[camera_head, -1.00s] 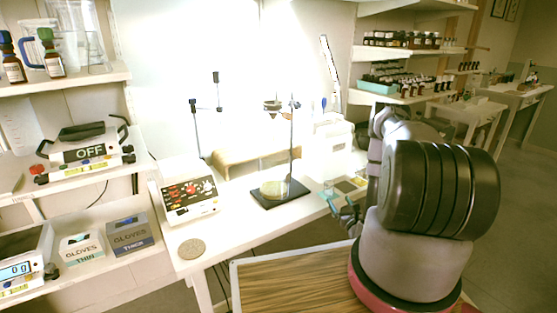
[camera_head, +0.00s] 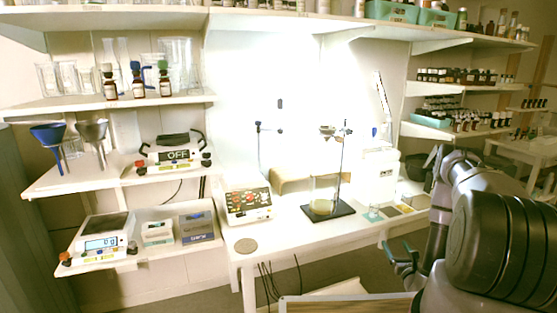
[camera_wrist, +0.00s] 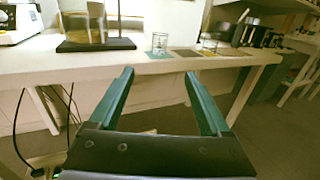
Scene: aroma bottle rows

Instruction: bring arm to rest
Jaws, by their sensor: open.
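My gripper (camera_wrist: 160,92) is open in the wrist view, its two green fingers apart with nothing between them. It hangs in front of the workbench edge, below the bench top as seen in that view. In the head view, my gripper (camera_head: 402,258) shows at the lower right, just in front of the bench. My arm fills the lower right corner and hides part of the bench's right end.
The white workbench (camera_head: 290,238) holds a stand with a black base (camera_head: 343,209), a red-and-white control box (camera_head: 248,206) and a small glass (camera_head: 373,213). Left shelves hold a scale (camera_head: 103,240) and bottles (camera_head: 137,83). A wooden surface (camera_head: 345,304) lies at the bottom.

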